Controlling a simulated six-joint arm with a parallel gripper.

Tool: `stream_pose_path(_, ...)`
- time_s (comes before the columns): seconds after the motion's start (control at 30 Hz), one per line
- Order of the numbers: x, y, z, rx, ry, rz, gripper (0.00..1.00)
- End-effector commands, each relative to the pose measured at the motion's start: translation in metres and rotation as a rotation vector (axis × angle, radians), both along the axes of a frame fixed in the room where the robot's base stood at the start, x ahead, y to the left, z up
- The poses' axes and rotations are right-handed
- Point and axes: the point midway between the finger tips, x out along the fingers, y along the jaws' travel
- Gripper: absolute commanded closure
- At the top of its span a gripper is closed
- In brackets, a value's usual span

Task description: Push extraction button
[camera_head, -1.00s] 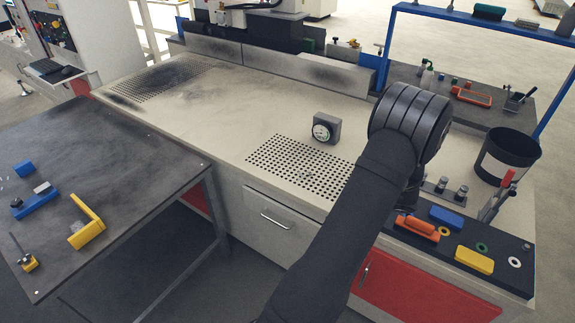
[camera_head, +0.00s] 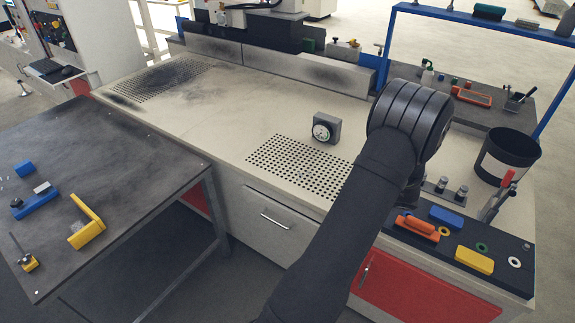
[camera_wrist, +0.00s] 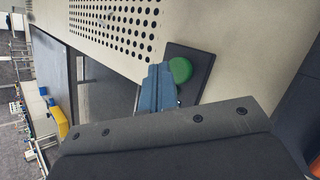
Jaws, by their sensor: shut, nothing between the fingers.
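A round green button (camera_wrist: 180,70) sits on a dark flat plate (camera_wrist: 203,64) in the wrist view, next to the perforated part of the worktop. My gripper (camera_wrist: 160,70) shows there as blue fingers, shut and empty. Its fingertips are right beside the button, on its left side in the picture. I cannot tell whether they touch it. In the head view my own arm hides the button and the fingers.
A dial gauge (camera_head: 326,128) stands on the pale worktop (camera_head: 225,110). A dark tool tray with an orange block (camera_head: 416,228) and a yellow block (camera_head: 474,260) lies at the right. A black bin (camera_head: 508,157) stands at the far right.

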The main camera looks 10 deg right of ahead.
Motion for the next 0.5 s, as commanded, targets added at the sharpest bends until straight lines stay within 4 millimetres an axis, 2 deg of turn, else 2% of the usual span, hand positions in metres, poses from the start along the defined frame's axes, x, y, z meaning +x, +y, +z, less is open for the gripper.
stream_pose_path(0.33, 0.0, 0.0, 0.003, 0.0, -0.001, -0.001, 1.0)
stream_pose_path(0.5, 0.0, 0.0, 0.017, -0.001, -0.002, 0.0, 1.0)
